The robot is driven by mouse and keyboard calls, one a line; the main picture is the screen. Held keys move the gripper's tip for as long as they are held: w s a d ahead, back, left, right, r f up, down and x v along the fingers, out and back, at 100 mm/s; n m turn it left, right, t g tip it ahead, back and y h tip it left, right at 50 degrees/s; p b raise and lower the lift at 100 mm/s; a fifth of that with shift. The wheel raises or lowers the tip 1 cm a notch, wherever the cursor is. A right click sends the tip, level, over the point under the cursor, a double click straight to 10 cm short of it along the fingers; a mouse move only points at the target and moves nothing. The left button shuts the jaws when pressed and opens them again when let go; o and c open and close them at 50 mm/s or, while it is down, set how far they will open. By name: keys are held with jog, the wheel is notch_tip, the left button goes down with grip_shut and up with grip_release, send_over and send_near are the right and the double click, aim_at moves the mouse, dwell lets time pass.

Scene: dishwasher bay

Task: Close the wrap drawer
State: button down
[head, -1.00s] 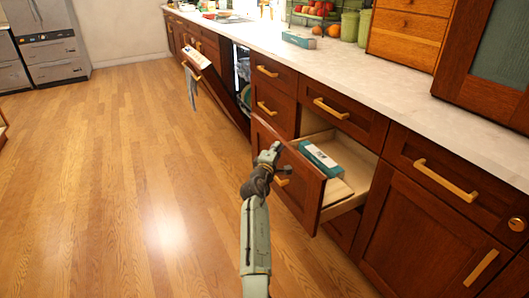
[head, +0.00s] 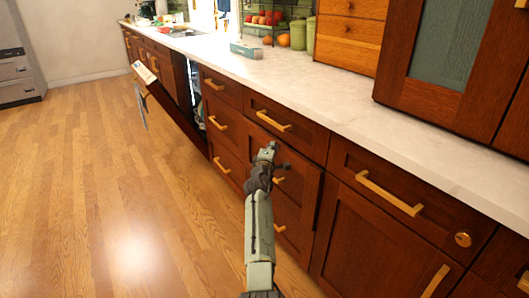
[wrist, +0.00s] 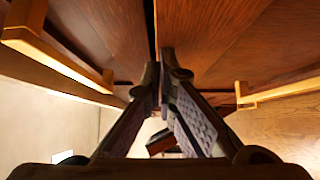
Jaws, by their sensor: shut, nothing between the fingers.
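The wrap drawer's dark red wood front (head: 300,185) is in the middle of the head view, in line or nearly in line with the fronts around it. I cannot tell if a small gap is left. My gripper (head: 268,149) is shut and empty, in front of the drawer front. In the wrist view my gripper's fingertips (wrist: 165,68) meet close to wooden fronts, by a dark vertical seam; contact is unclear.
The dishwasher door (head: 170,110) hangs open at the left, with a towel (head: 141,105) on it. Another drawer (head: 285,128) above is shut. The pale counter (head: 340,105) runs above the cabinets. The wood floor (head: 90,190) at left is clear.

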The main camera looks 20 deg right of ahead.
jog(key=shift+w+d, duration=0.2)
jog(key=shift+d, duration=0.35)
jog(key=shift+w+d, duration=0.15)
jog(key=shift+d, duration=0.35)
jog(key=shift+r, duration=0.1)
